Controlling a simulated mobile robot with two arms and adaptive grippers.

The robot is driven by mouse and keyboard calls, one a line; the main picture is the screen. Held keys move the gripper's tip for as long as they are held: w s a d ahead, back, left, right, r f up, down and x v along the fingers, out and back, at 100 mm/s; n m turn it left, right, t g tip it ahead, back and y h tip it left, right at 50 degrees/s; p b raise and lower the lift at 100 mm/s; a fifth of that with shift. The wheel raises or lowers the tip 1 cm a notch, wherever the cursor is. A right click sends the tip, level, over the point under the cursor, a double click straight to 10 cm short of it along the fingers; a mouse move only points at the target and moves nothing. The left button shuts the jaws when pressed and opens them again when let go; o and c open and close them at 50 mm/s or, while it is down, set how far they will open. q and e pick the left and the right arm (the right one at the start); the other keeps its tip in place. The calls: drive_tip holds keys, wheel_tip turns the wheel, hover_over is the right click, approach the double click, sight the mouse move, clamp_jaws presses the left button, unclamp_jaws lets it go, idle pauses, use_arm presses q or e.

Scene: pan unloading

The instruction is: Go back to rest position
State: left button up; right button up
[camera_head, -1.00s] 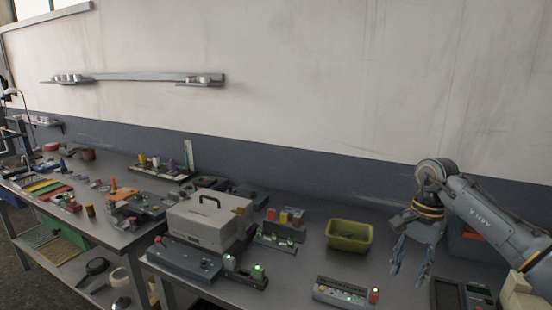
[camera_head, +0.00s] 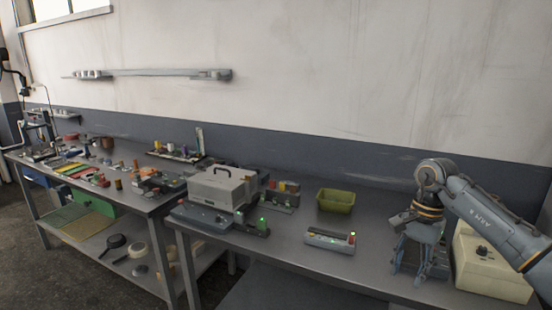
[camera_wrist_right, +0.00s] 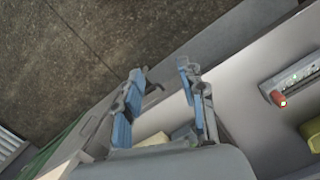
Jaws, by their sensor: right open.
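My right gripper (camera_head: 419,276) hangs from my right arm at the right side of the head view, over the near right part of the workbench (camera_head: 285,240). Its fingers point down and stand apart with nothing between them. In the right wrist view the two blue-grey fingers of the right gripper (camera_wrist_right: 160,90) are also apart and empty, with the bench edge and dark floor beyond them. My left gripper does not show in either view.
A cream box (camera_head: 490,268) stands close beside my right gripper. An indicator device (camera_head: 330,239) and a green bin (camera_head: 336,200) are to its left. A white case (camera_head: 222,188) stands further left.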

drive_tip(key=w+a+f+m+t+y, duration=0.3)
drive_tip(key=a+f+m+y, duration=1.15)
drive_tip(key=a, duration=0.55)
drive_tip(key=d+f+m+t+h, duration=0.2)
drive_tip(key=f+m+t, duration=0.3)
drive_tip(key=f+m, duration=0.35)
drive_tip(key=d+f+m+t+h, duration=0.2)
drive_tip(key=f+m+t+h, duration=0.15)
drive_tip(key=f+m, duration=0.55)
drive_tip(key=s+d+f+m+g+h, duration=0.1)
drive_tip(key=s+d+f+m+h, duration=0.3)
drive_tip(key=s+f+m, duration=0.7)
drive_tip(key=s+d+f+m+h, duration=0.45)
drive_tip(key=s+f+m, duration=0.35)
drive_tip(key=f, duration=0.4)
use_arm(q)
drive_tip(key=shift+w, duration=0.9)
use_arm(e)
drive_tip(key=s+f+m+g, duration=0.2)
drive_tip(key=s+f+m, duration=0.1)
drive_tip(key=s, duration=0.8)
drive_tip(key=s+d+f+m+g+h, duration=0.1)
drive_tip(key=s+f+m+g, duration=0.2)
drive_tip(key=s, duration=0.8)
drive_tip(key=s+d+f+m+g+h, duration=0.1)
drive_tip(key=s+f+m+g, duration=0.2)
drive_tip(key=s, duration=0.9)
wheel_tip(320, 180, down, 2)
drive_tip(key=shift+f, duration=0.1)
